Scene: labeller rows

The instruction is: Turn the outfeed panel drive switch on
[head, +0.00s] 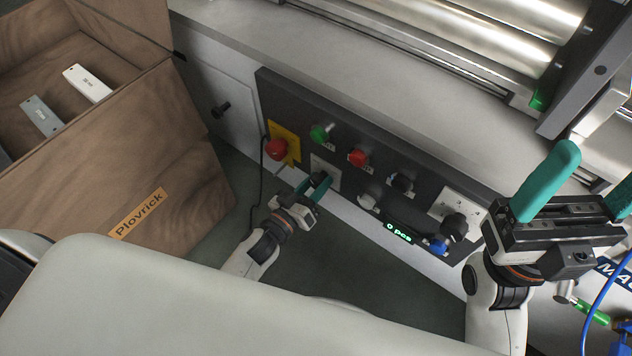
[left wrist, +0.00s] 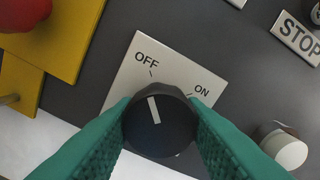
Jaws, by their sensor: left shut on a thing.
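The outfeed panel (head: 300,110) is a dark strip on the machine's front. Its drive switch is a round black knob (left wrist: 158,132) with a white pointer line, on a pale plate (left wrist: 135,85) marked OFF and ON. The pointer line aims at the OFF mark. My left gripper (head: 318,187) is shut on the knob, with a teal finger on each side of it in the left wrist view (left wrist: 160,140). In the head view the fingers mostly hide the knob. My right gripper (head: 598,170) is open and empty at the right, apart from the panel.
A red emergency button (head: 277,149) on a yellow plate is just left of the switch. Green (head: 320,133) and red (head: 357,157) buttons sit above it. A green display (head: 398,232) reads 0 pcs. A wooden Plovrick crate (head: 185,160) stands at the left.

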